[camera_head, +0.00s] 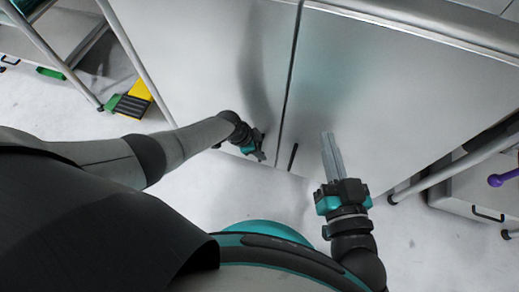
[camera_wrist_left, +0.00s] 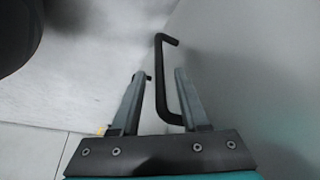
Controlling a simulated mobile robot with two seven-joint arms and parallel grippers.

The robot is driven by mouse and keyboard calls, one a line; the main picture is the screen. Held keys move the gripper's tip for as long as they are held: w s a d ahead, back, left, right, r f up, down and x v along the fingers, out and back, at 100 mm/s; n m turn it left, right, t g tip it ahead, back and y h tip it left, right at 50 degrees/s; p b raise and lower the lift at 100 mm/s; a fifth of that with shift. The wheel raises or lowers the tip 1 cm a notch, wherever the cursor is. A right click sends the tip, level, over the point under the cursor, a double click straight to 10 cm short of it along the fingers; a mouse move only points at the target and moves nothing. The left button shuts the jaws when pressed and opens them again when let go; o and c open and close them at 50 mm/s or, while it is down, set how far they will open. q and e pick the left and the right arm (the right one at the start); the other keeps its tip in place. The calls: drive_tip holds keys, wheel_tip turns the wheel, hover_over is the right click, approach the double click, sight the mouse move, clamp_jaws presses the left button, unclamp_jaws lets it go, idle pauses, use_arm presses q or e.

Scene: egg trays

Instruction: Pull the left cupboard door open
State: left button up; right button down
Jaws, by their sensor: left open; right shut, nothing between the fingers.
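The grey cupboard has a left door (camera_head: 195,55) and a right door (camera_head: 400,100), both apparently closed with a narrow dark seam between them. My left gripper (camera_head: 259,154) is at the lower right corner of the left door. In the left wrist view it is open (camera_wrist_left: 165,73), with a black bar handle (camera_wrist_left: 160,85) showing between its two fingers. I cannot tell whether a finger touches the handle. In the head view this handle is mostly hidden by the gripper. My right gripper (camera_head: 331,142) is shut and empty, in front of the right door.
A second black handle (camera_head: 293,156) sits just right of the seam. A metal frame with a yellow and black item (camera_head: 135,98) stands at the left. A drawer unit (camera_head: 470,195) and a purple object (camera_head: 503,178) are at the right. Pale floor shows below the doors.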

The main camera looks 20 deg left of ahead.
use_arm(q)
drive_tip(key=shift+f, duration=0.15)
drive_tip(key=shift+c, duration=0.4)
clamp_jaws()
idle(1.1)
